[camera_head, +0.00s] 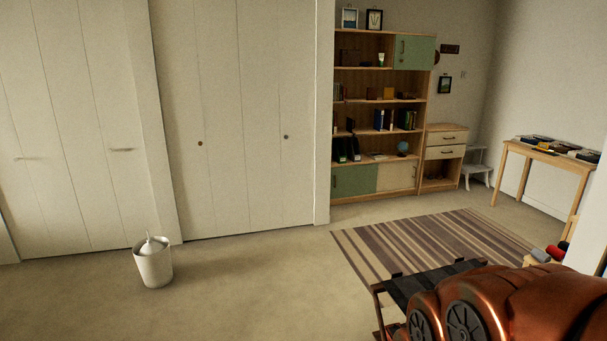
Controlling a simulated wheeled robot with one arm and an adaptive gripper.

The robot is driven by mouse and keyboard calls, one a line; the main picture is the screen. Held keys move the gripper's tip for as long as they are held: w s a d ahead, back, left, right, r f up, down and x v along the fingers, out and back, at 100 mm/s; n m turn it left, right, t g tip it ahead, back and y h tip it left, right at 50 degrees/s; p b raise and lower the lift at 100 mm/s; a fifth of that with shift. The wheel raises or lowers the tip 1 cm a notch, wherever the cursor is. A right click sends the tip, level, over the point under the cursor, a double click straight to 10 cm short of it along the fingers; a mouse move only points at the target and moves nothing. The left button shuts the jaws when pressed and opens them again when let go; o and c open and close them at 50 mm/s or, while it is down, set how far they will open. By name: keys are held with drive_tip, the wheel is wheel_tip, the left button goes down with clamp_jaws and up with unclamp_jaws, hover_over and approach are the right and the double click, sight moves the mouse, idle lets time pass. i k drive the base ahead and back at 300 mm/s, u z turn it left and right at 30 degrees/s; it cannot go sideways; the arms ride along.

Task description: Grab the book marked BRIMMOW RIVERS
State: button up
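No lettering is readable at this distance, so I cannot tell which book is marked BRIMMOW RIVERS. Small upright books (384,119) stand on a middle shelf of the wooden bookcase (422,105) at the back. More upright books (407,119) stand to their right. Dark upright items (346,150), perhaps books or binders, stand one shelf lower at the left. Several flat items that may be books lie on the wooden table (515,147) at the right. My gripper is not in view.
A striped rug (410,240) lies before the bookcase. A black-topped folding rack (428,284) stands at the near right. A white bin (153,265) stands at left by the closet doors (240,130). A white step stool (477,168) stands beside the drawers (445,140). The middle floor is clear.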

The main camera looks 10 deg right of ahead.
sight(378, 115)
drive_tip(key=i, duration=5.4)
drive_tip(key=z, duration=2.25)
drive_tip(key=i, duration=3.5)
drive_tip(key=u, duration=0.55)
